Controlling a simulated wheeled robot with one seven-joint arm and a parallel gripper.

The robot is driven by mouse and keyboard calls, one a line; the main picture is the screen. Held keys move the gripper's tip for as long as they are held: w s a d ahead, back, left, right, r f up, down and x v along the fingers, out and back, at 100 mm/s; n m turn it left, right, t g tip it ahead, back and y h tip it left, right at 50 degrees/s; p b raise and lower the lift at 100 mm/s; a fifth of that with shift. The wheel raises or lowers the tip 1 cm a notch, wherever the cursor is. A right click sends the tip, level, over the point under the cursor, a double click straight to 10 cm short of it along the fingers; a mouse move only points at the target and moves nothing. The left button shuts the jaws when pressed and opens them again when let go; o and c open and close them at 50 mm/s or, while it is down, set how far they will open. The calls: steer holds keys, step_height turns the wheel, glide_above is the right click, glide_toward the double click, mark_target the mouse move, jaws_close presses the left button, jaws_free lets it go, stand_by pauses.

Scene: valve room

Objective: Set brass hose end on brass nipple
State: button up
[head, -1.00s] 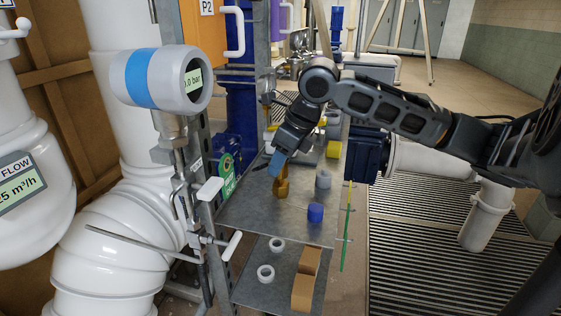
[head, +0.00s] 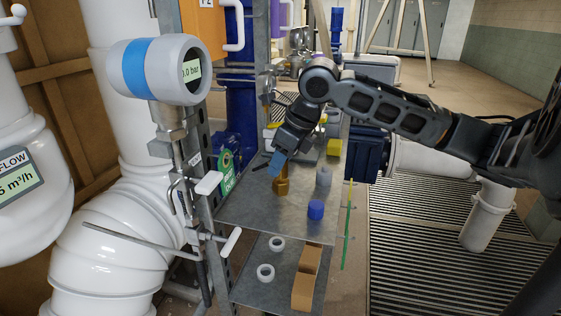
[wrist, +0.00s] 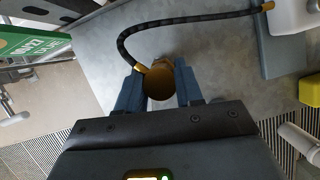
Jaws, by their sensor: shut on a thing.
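My gripper (wrist: 159,90) has blue fingers and points down over the metal shelf. It is shut on the brass hose end (wrist: 158,82), a round brass piece between the fingers in the wrist view. A black hose (wrist: 190,18) curves from it to another brass fitting at upper right. In the head view my gripper (head: 278,164) is just above a stepped brass piece (head: 281,187) on the shelf. I cannot tell where the hose end stops and the brass nipple begins; the nipple is not separately visible from above.
The metal shelf (head: 250,213) also holds a blue cap (head: 316,209), a grey cylinder (head: 323,177) and a yellow block (head: 334,148). A post with white-handled valves (head: 230,242) stands left.

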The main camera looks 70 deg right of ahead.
steer(key=shift+f+b, duration=0.45)
steer(key=shift+b, duration=0.2)
stand_by(0.6)
steer(key=o, duration=1)
